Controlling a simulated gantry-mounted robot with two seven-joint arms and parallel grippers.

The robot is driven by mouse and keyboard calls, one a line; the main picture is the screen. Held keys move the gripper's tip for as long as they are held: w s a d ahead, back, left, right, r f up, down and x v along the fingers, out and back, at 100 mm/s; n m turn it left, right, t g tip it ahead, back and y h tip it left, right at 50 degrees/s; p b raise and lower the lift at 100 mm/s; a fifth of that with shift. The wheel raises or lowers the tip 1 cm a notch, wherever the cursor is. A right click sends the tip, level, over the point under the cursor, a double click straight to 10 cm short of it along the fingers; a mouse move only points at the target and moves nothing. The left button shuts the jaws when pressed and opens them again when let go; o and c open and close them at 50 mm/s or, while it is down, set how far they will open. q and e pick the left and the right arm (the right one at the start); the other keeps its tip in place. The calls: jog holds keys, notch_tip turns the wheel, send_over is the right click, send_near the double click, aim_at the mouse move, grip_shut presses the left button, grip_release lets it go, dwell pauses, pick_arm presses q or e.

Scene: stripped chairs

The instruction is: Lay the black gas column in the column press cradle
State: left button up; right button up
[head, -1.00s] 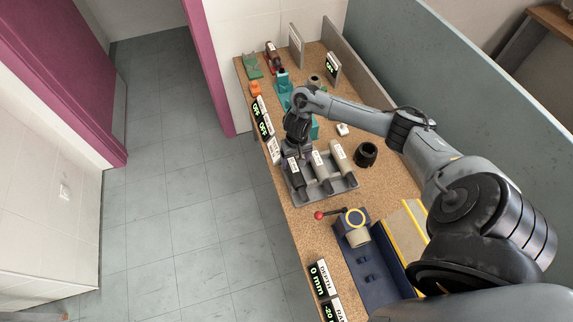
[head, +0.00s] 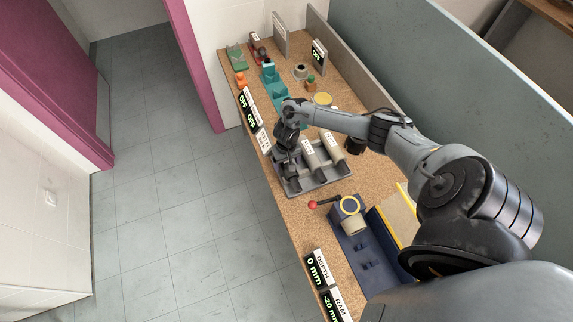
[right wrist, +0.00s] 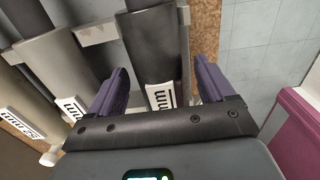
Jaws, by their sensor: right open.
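The black gas column (right wrist: 152,45) lies in a grey tray (head: 318,187), at the left end of a row with paler columns; its near end shows in the head view (head: 292,184). My right gripper (head: 286,156) is over it and hides much of it. In the right wrist view its two purple fingers (right wrist: 161,80) are open, one on each side of the column; I cannot tell if they touch it. The blue press (head: 352,222) stands nearer, with a yellow ring and red-knobbed lever. Small blue supports (head: 365,250), seemingly its cradle, look empty. My left gripper is out of view.
Two paler columns (head: 312,155) lie beside the black one. A black cup-like part (head: 355,146) stands to the right of the tray. Label displays (head: 317,270) line the bench's left edge. Teal fixtures (head: 270,80) stand farther back. A grey-blue partition (head: 440,90) runs along the right.

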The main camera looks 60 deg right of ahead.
jog(key=shift+c, duration=0.2)
grip_shut()
dwell(0.3)
jog(key=shift+r, duration=0.1)
